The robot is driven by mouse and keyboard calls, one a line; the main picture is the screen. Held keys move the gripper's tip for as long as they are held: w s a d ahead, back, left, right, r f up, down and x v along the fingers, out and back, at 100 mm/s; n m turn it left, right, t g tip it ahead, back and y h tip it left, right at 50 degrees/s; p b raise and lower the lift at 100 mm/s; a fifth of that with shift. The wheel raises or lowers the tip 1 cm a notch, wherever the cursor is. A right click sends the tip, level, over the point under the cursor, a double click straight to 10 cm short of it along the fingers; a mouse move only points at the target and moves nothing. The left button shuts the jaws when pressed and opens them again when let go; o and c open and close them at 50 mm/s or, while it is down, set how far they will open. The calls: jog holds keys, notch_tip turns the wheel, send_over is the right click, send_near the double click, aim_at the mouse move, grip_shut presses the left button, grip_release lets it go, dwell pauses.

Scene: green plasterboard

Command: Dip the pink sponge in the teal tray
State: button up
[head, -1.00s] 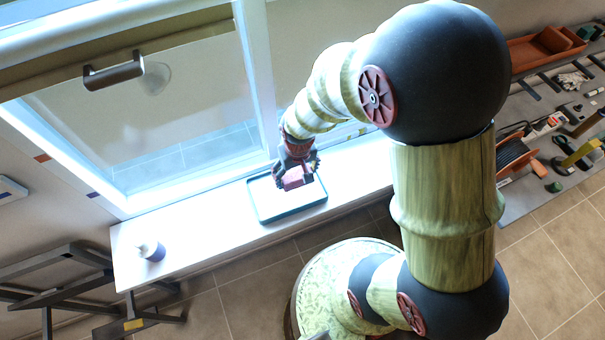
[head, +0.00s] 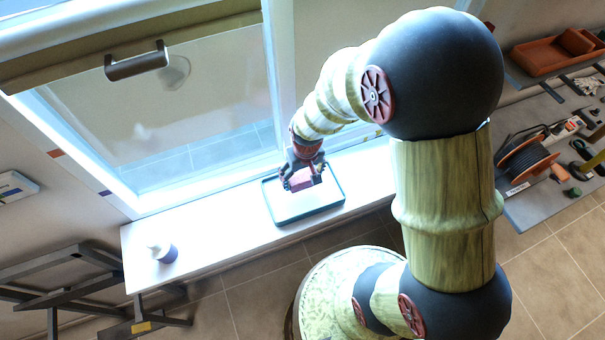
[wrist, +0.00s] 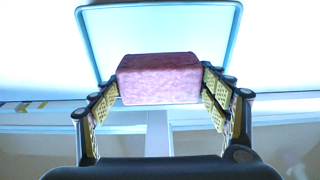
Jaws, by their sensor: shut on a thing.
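The pink sponge (wrist: 159,80) is a rounded block held between the two fingers of my gripper (wrist: 160,92) in the wrist view. In the head view my gripper (head: 303,180) is shut on the sponge (head: 301,181) over the back part of the teal tray (head: 273,213). The tray lies on the white sill and has a thin raised rim; its rim also shows beyond the sponge in the wrist view (wrist: 235,38). I cannot tell whether the sponge touches the tray's floor.
A white and purple bottle (head: 163,251) stands on the white sill (head: 210,232) to the left. The window (head: 190,110) rises just behind the tray. A dark trestle (head: 65,285) is at the lower left. A grey bench (head: 540,195) with a cable reel and tools is at the right.

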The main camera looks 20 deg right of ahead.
aim_at(302, 174)
jog(key=shift+f+b, duration=2.3)
jog(key=shift+f, duration=1.2)
jog(key=shift+r, duration=0.1)
jog(key=shift+r+p, duration=1.95)
jog(key=shift+r, duration=0.7)
jog(key=shift+r+p, duration=1.8)
jog(key=shift+r, duration=0.7)
